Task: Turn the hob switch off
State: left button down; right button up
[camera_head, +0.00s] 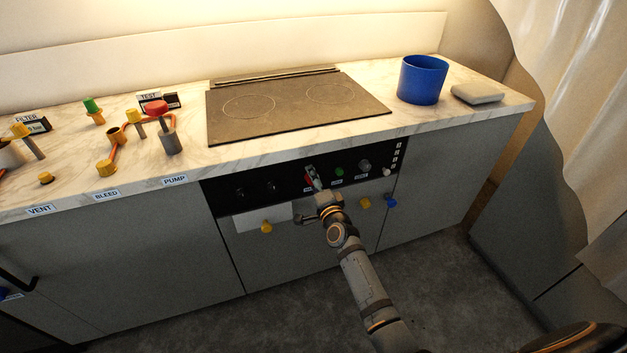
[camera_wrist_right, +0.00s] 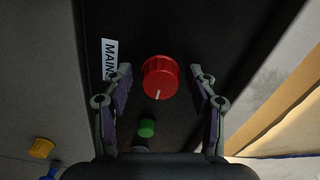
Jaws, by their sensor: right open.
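A red round knob (camera_wrist_right: 160,77) with a white pointer line sits on the black control panel (camera_head: 222,196) below the hob. A label reading MAIN (camera_wrist_right: 109,58) is beside it in the right wrist view. My right gripper (camera_head: 313,181) is at the panel and hides most of the knob in the head view. In the right wrist view its two fingers (camera_wrist_right: 160,88) are open, one on each side of the red knob, with visible gaps. The white line points towards the bottom of that view. I cannot tell which knob is the hob switch. My left gripper is out of view.
A green button (camera_head: 339,171) and a grey knob (camera_head: 364,165) are right of the gripper; two dark knobs (camera_head: 272,186) are left. The hob (camera_head: 290,108), a blue pot (camera_head: 422,80) and a grey block (camera_head: 477,94) are on the counter. Yellow and blue knobs are below.

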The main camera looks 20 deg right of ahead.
jog(key=shift+s, duration=0.25)
jog(key=s, duration=1.1)
jog(key=shift+s+d, duration=0.2)
jog(key=shift+s, duration=0.05)
